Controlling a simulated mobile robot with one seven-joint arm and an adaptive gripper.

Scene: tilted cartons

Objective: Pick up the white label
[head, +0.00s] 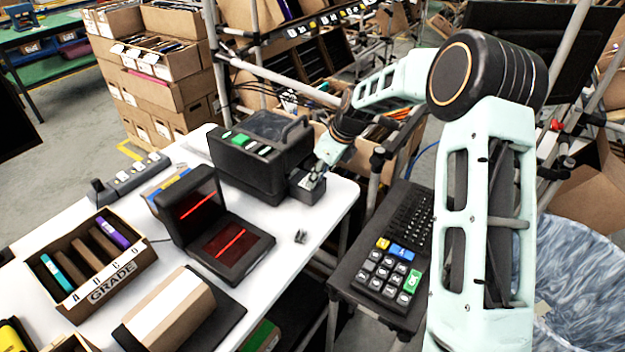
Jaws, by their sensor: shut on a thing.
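My gripper (313,181) is at the front right corner of a black printer-like machine (262,150), by its small dark front outlet (306,190). The gripper is small in the head view, and its fingers are closed at the outlet. The white label is mostly hidden by the fingers; only a tiny pale patch shows there, and I cannot make out its edges. I cannot tell whether the label is still touching the outlet.
A black scanner (222,240) with red lines stands left on the white table (290,280). A GRADE box (92,268) and a brown carton (165,308) are nearer. A small grey object (300,237) lies on the table.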

